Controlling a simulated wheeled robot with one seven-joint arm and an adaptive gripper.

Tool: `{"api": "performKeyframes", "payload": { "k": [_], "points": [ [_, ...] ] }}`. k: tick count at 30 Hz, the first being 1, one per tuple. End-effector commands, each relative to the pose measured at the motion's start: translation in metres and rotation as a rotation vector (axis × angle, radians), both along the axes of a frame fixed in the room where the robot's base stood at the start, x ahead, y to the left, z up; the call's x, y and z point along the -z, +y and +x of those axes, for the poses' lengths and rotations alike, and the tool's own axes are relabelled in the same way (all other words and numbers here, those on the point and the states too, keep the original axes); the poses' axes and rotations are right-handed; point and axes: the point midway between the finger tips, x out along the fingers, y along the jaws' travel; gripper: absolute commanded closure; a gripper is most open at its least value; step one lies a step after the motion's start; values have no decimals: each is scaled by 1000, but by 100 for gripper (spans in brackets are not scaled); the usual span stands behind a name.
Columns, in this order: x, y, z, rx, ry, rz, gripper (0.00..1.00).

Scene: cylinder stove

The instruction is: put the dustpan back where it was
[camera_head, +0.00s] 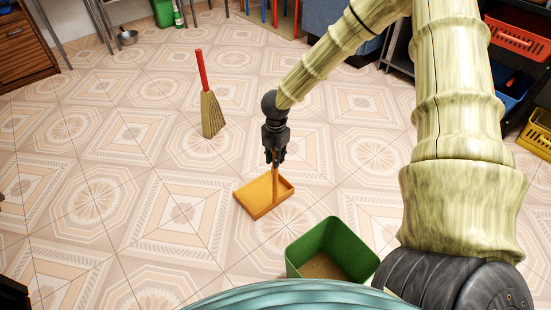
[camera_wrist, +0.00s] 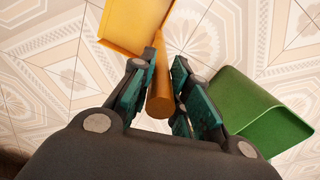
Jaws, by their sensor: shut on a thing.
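The dustpan (camera_head: 258,201) is orange-yellow with an upright handle, and its pan is at floor level in the middle of the head view. Whether it touches the floor I cannot tell. My gripper (camera_head: 274,156) is at the top of the handle, pointing down, shut on it. In the wrist view the handle (camera_wrist: 162,85) runs between the green-padded fingers (camera_wrist: 160,95), and part of the pan (camera_wrist: 135,22) shows at the top.
A green bin (camera_head: 330,250) with brown contents stands close, right of and nearer than the dustpan. A red-handled broom (camera_head: 211,112) stands upright to the left and farther back. Crates (camera_head: 517,37) are on the right. Tiled floor to the left is clear.

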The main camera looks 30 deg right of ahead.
Motion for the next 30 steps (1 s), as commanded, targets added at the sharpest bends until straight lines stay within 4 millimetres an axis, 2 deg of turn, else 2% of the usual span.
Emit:
{"api": "performKeyframes", "payload": {
  "k": [4,5,8,22,26,30],
  "points": [
    [2,0,0,0,1,0,100],
    [2,0,0,0,1,0,81],
    [2,0,0,0,1,0,62],
    [-1,0,0,0,0,0,61],
    [-17,0,0,0,0,0,61],
    [-43,0,0,0,-2,2,61]
  ]
}}
